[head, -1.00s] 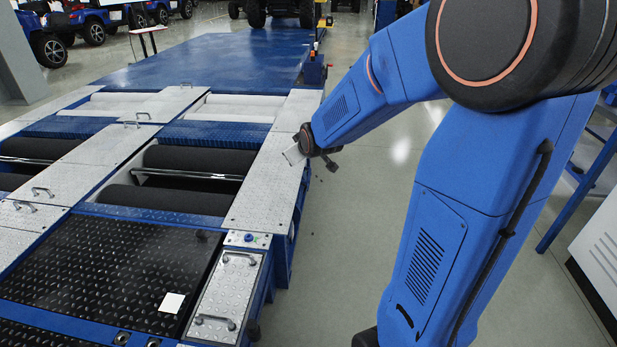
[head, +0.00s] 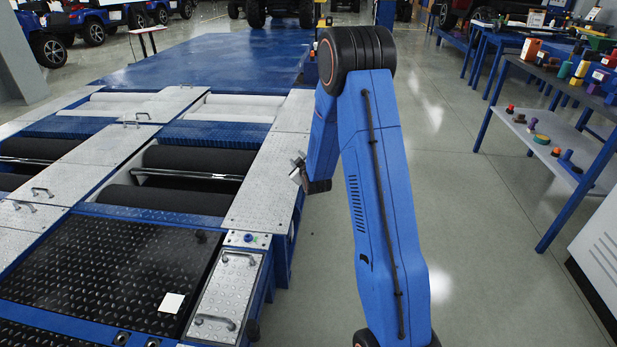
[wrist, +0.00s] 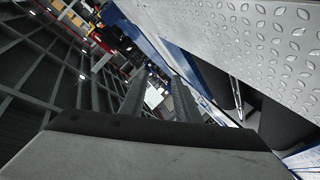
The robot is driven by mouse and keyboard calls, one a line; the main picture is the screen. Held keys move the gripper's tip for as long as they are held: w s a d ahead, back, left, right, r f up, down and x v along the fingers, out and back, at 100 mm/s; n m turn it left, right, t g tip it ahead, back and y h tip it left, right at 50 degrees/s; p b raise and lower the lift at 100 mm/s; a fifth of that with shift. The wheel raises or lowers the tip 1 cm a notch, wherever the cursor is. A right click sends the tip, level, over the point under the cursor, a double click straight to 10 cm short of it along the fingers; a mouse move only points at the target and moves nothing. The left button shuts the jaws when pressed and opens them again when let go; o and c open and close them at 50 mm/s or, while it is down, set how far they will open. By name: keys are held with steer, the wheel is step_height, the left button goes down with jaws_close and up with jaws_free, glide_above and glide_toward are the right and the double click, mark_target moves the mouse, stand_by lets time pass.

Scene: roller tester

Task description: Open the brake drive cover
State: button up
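A narrow diamond-plate cover (head: 228,292) with two bar handles lies flat and closed at the front right of the tester; I take it for the brake drive cover. Its far handle (head: 240,257) and near handle (head: 215,321) both show. My gripper (head: 297,170) is in the air beside the right edge of the tester, well beyond the cover and touching nothing I can see. In the wrist view my gripper (wrist: 158,80) has its two dark fingers apart with nothing between them. The cover cannot be made out in the wrist view.
Dark rollers (head: 190,165) lie in open wells between plates. Other plates carry handles, such as the left one (head: 42,192). A black tread plate (head: 110,265) bears a white square. The floor (head: 450,220) at the right is clear up to a workbench (head: 575,150) with small parts.

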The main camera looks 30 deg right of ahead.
steer(key=s+d+f+n+t+h, duration=0.1)
steer(key=s+d+f+t, duration=0.15)
steer(key=f, duration=0.95)
steer(key=s+d+f+n+t+h, duration=0.15)
steer(key=d+f, duration=0.25)
steer(key=f, duration=0.8)
steer(key=shift+t, duration=0.4)
steer(key=x, duration=1.7)
steer(key=shift+w+d, duration=0.25)
steer(key=shift+d, duration=0.1)
jaws_close()
